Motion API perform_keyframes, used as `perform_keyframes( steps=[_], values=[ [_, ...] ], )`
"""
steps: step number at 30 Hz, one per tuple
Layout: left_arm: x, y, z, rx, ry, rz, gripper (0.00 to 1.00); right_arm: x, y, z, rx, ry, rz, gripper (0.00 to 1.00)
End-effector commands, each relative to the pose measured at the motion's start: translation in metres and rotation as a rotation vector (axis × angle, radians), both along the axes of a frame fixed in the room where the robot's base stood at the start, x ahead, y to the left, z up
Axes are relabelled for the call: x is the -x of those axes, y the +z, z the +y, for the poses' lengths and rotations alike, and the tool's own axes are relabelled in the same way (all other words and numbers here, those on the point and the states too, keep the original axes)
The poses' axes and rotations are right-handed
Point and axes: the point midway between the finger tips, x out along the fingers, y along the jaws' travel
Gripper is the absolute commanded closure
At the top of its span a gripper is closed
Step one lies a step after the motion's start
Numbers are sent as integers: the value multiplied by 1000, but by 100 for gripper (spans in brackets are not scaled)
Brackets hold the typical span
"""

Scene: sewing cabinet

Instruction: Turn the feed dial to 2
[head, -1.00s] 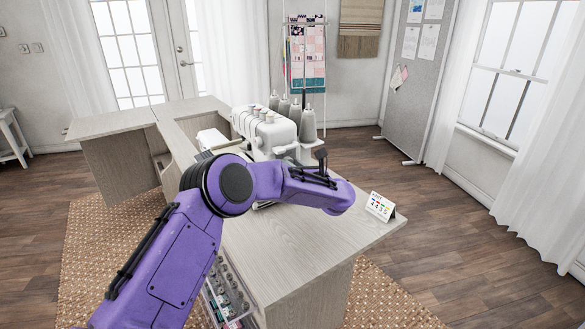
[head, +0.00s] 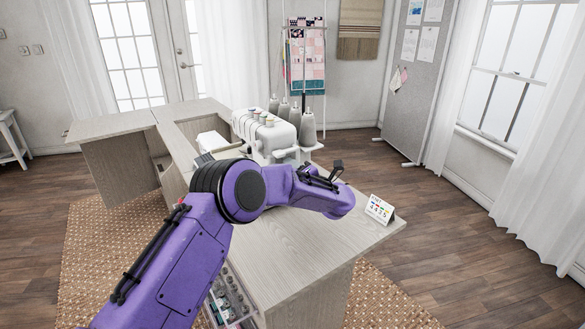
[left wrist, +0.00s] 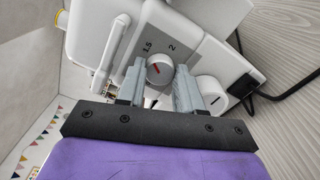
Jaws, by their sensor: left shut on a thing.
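The white serger (head: 268,135) stands on the cabinet top. In the left wrist view its grey panel carries the feed dial (left wrist: 158,70), a light round knob with a red mark, with "1.5" and "2" printed above it. The red mark is slanted, and I cannot read its exact setting. My left gripper (left wrist: 158,88) is shut on the dial, its grey fingers on either side. In the head view my purple arm hides this gripper and the dial. My right gripper is not in view.
A second white knob (left wrist: 212,90) sits close beside the right finger. A black cord (left wrist: 275,95) lies beyond it. Thread cones (head: 307,128) stand behind the machine. A small card (head: 380,209) stands at the right end of the cabinet top (head: 290,255), which is otherwise clear.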

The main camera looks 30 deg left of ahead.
Motion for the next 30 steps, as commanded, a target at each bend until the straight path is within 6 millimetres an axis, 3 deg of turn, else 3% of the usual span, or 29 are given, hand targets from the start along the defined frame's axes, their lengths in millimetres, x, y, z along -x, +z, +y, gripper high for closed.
perform_keyframes(
  steps=[18,30],
  values=[
    [-1,2,-2,-225,-6,534,95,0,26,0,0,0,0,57],
    [-1,0,-2,-332,-7,793,95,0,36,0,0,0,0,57]
  ],
)
